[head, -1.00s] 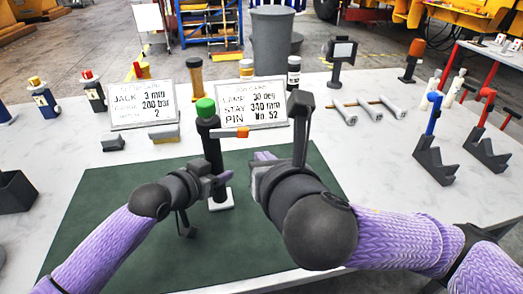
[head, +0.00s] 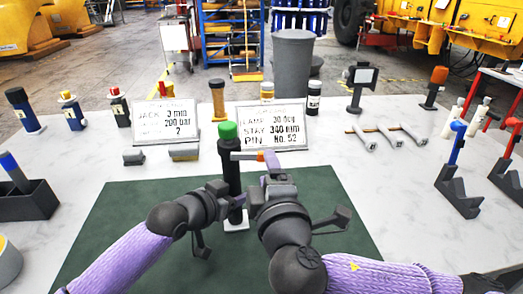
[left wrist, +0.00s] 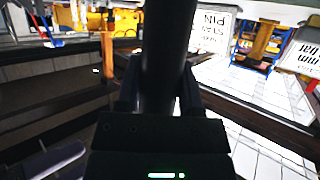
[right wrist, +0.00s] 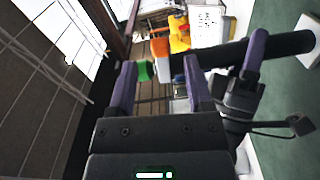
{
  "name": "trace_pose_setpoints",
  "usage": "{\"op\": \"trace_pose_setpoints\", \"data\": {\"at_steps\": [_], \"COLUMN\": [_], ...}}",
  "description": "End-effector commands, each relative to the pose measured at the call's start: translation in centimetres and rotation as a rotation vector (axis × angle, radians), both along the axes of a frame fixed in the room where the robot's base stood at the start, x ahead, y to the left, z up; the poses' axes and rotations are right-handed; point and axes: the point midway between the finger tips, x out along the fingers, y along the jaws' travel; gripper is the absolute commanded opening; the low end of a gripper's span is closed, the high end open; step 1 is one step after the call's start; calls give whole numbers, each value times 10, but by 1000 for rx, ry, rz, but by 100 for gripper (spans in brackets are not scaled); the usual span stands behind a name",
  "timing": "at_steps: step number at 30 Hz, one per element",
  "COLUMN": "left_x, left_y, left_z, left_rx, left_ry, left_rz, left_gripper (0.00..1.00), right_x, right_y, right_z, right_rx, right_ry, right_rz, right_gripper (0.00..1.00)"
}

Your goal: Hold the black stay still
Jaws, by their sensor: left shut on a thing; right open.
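My left gripper (head: 234,200) is shut around the stay's lower part. The left wrist view shows the dark post (left wrist: 165,60) between its fingers. My right gripper (head: 262,162) is open close to the orange piece. In the right wrist view, the green cap (right wrist: 146,70) and orange piece (right wrist: 160,48) appear around the gap between its fingers; contact cannot be told.
Two printed cards (head: 272,126) stand behind the stay, with bottles nearby. Grey rollers (head: 385,136) and blue-and-black and red-and-black clamps (head: 457,180) are at the right. A dark bin (head: 28,205) is at the left. The green mat (head: 120,215) is otherwise clear.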

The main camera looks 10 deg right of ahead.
Motion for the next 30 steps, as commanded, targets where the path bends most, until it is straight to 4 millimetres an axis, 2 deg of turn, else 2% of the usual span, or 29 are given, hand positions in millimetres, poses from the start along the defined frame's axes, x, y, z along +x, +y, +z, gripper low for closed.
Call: {"op": "trace_pose_setpoints", "data": {"at_steps": [3,7,11,18,27,30], "left_x": [0,0,0,0,0,0], "left_y": [0,0,0,0,0,0], "left_z": [1,1,1,1,1,1], "left_rx": [-2,-2,-2,-2,-2,-2], "left_ry": [-2,-2,-2,-2,-2,-2], "left_rz": [0,0,0,0,0,0], "left_gripper": [0,0,0,0,0,0], "right_x": [30,53,63,64,63,63], "right_y": [1,3,3,3,3,3], "right_z": [1,1,0,0,0,0], "right_rx": [-3,-2,-1,-1,-1,-1], "right_ry": [-1,1,1,2,2,2], "right_rz": [-1,0,0,1,0,1], "right_gripper": [65,65,65,65,1,0]}}
